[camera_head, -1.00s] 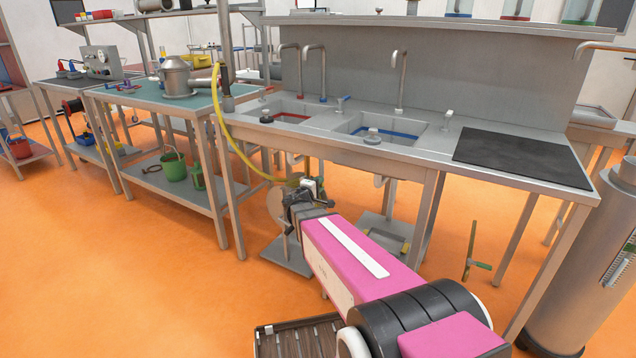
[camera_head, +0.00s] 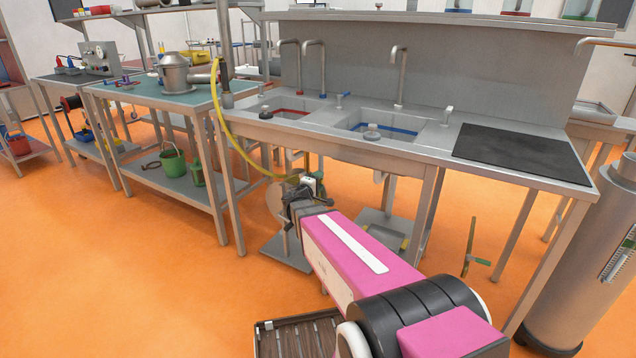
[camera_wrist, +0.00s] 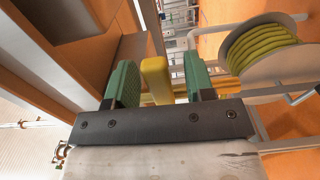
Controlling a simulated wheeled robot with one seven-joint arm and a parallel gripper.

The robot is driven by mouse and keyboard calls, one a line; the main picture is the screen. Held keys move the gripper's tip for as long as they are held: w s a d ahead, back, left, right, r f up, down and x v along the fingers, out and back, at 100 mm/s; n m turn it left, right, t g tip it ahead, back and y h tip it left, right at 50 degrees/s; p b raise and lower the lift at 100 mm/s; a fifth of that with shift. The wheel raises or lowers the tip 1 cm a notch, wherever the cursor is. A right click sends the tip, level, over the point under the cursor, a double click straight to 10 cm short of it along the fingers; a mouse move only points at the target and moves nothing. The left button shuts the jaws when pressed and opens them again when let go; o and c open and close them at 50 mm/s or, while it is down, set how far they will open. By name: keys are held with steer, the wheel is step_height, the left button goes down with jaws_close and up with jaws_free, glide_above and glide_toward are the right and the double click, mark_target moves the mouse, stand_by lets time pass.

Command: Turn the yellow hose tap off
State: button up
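In the wrist view, the yellow tap lever (camera_wrist: 157,80) stands between the two green finger pads of my gripper (camera_wrist: 160,85). The left pad is very close to the lever or touching it. A narrow gap shows between the lever and the right pad, so the gripper looks open around it. The tap's body is hidden. In the head view, my gripper (camera_head: 306,192) is low in front of the sink bench, and the lever cannot be made out there. The yellow hose (camera_head: 236,145) hangs from the bench's left end.
A hose reel (camera_wrist: 262,55) with coiled yellow hose is close on the right in the wrist view. The steel sink bench (camera_head: 420,152) and its legs stand behind my arm. A green bucket (camera_head: 172,162) is on the left table's lower shelf. Open orange floor lies at left.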

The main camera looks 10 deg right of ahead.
steer(key=shift+s, duration=0.1)
steer(key=v, duration=1)
steer(key=shift+s+a, duration=0.25)
